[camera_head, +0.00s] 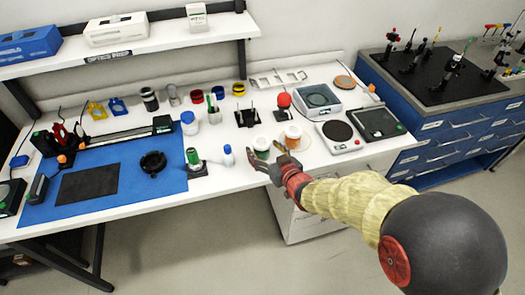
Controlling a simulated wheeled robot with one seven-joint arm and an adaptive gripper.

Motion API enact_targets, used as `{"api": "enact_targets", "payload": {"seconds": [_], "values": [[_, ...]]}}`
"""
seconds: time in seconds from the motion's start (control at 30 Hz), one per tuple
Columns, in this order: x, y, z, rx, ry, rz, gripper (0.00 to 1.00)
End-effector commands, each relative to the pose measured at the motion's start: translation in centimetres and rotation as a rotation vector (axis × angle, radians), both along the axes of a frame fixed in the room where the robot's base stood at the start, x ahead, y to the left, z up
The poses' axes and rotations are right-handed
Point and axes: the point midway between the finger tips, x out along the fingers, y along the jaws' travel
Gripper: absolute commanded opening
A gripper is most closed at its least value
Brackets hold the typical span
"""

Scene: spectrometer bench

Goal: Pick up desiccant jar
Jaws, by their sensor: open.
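A small jar with orange contents and a pale top (293,135) stands on the white bench near its front edge; it looks like the desiccant jar, though no label is readable. A second jar with a green band (262,147) stands just left of it. My gripper (266,157) is open at the bench's front edge, its fingers beside these two jars. One finger is close to the orange jar's lower left side. I cannot tell whether it touches either jar. The gripper looks empty.
A red-topped ball stand (284,101) is behind the jars. A round-plate scale (338,132) is to the right.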

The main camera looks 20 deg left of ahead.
Motion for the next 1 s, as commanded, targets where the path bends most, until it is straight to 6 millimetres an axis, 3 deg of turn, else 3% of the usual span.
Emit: {"api": "enact_targets", "payload": {"seconds": [0.17,0.43,1.0], "values": [[1.4,1.3,-0.8,-0.001,0.001,0.000,0.67],[1.6,1.5,-0.7,-0.001,0.001,-0.001,0.67],[1.6,1.4,-0.7,-0.001,0.001,-0.001,0.35]]}}
